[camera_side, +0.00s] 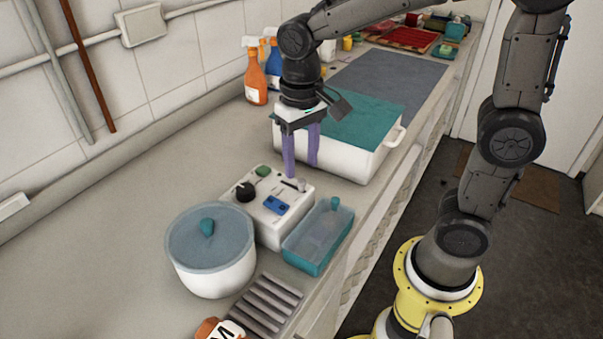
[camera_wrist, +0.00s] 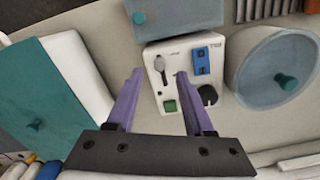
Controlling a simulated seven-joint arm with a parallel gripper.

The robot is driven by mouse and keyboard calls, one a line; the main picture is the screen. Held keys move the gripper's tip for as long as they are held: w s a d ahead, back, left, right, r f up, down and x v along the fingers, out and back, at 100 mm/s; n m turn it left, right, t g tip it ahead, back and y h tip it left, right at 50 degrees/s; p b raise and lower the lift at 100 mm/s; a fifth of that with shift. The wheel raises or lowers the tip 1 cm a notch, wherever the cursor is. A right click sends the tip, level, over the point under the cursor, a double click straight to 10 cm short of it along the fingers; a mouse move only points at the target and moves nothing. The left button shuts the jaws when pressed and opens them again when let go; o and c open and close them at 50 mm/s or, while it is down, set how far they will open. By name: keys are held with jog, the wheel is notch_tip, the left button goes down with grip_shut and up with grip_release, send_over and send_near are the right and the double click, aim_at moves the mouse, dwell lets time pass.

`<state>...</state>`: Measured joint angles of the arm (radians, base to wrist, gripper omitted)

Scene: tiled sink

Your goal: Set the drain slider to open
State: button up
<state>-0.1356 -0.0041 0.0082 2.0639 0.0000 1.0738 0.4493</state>
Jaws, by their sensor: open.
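A white control box (camera_side: 285,224) sits on the counter. Its top carries a dark slider slot with a small grey slider knob (camera_side: 301,185), at the slot's right end in the side view. The slider (camera_wrist: 159,62) shows in the wrist view near the box's left edge; its lettering is too small to read. The box also has a black round knob (camera_side: 245,190), a green button (camera_side: 263,171) and a blue switch (camera_side: 276,205). My gripper (camera_side: 301,169), with purple fingers, is open and empty above the slider side of the box. In the wrist view the slider lies between the fingertips.
A large white tub (camera_side: 345,168) with a teal lid is just behind my gripper. Spray bottles (camera_side: 255,80) stand by the wall.

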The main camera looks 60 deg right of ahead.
aim_at(301, 180)
jog(key=shift+f, duration=1.95)
jog(key=shift+c, duration=0.3)
grip_shut()
